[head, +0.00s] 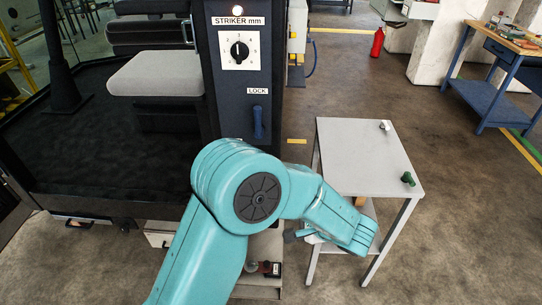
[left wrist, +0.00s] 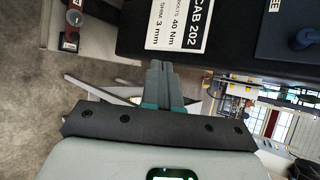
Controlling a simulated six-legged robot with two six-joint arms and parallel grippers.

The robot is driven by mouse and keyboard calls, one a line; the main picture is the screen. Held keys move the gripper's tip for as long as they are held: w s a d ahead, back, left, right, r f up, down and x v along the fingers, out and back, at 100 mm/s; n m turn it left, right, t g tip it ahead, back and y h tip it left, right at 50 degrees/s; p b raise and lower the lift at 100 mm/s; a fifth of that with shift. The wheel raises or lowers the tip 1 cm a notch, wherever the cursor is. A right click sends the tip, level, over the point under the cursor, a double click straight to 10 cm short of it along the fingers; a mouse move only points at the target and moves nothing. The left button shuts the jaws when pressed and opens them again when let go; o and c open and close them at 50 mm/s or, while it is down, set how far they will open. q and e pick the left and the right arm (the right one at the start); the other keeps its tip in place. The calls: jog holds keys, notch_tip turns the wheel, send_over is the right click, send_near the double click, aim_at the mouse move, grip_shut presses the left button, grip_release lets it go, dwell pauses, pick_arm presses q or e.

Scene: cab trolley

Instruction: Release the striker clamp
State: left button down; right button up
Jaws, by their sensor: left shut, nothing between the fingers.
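The lock lever (head: 258,122) is a blue handle standing upright under a LOCK label on the dark post. Its rounded blue end also shows at the upper right of the left wrist view (left wrist: 303,40). Above it is the striker dial (head: 239,51), a black knob on a white plate marked STRIKER mm. My left gripper (left wrist: 160,82) is shut and empty, apart from the lever, near the post face with the CAB 202 label (left wrist: 177,22). In the head view my teal arm hides most of the gripper. I cannot identify a separate clamp. My right gripper is not in view.
A grey table (head: 365,160) stands right of the post, with a green part (head: 408,178) and a small pale part (head: 385,126) on it. A grey seat (head: 157,77) is left of the post. A small red and black item (head: 270,268) lies low behind my arm.

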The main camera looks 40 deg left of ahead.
pick_arm(q)
jog(key=w+r+n+t+y, duration=0.1)
jog(key=w+r+t+y, duration=0.1)
jog(key=r, duration=0.7)
jog(key=w+d+r+n+t+y, duration=0.1)
jog(key=r+y, duration=0.3)
jog(key=r, duration=0.6)
jog(key=shift+w+n+t, duration=0.4)
jog(key=shift+n+t, duration=0.1)
jog(key=shift+n, duration=0.3)
jog(key=shift+d, duration=0.1)
jog(key=p, duration=0.4)
send_near(258, 121)
jog(key=w+a+r, duration=0.1)
jog(key=w+a, duration=0.3)
jog(key=a, duration=0.1)
jog(key=shift+w+a, duration=0.15)
jog(key=shift+a, duration=0.05)
